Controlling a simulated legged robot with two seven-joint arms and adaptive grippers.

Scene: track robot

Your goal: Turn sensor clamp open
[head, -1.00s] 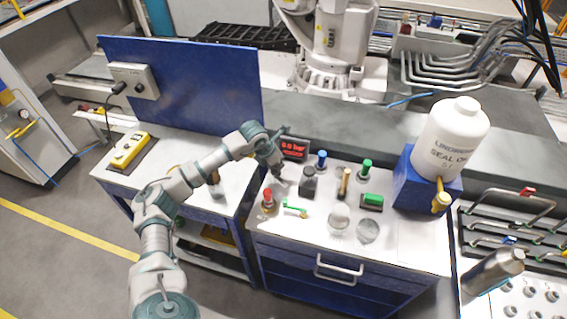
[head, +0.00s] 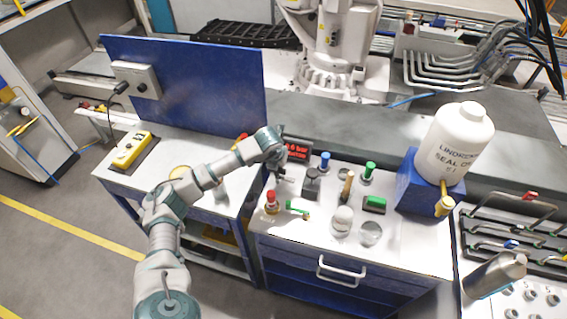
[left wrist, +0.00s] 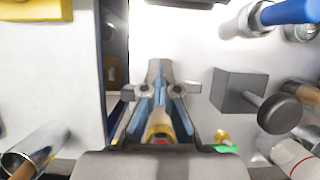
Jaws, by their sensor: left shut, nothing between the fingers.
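A dark grey block with a black round knob (head: 312,182) stands on the white bench top. It looks like a clamp, but I cannot tell for sure that it is the sensor clamp. In the left wrist view the block (left wrist: 240,92) is right of the fingers, with its knob pointing right and down. My left gripper (head: 279,174) hangs over the bench just left of the block, apart from it. In the left wrist view the gripper (left wrist: 158,85) is shut and empty. A red-capped fitting with a yellow collar (head: 271,203) stands below it.
A green-handled valve (head: 297,208), a blue-topped fitting (head: 324,162) and a green-topped fitting (head: 367,171) stand around the block. A red-lit display (head: 298,150) is behind. A large white bottle (head: 455,145) on a blue stand is at the right. A blue panel (head: 190,90) rises behind the left bench.

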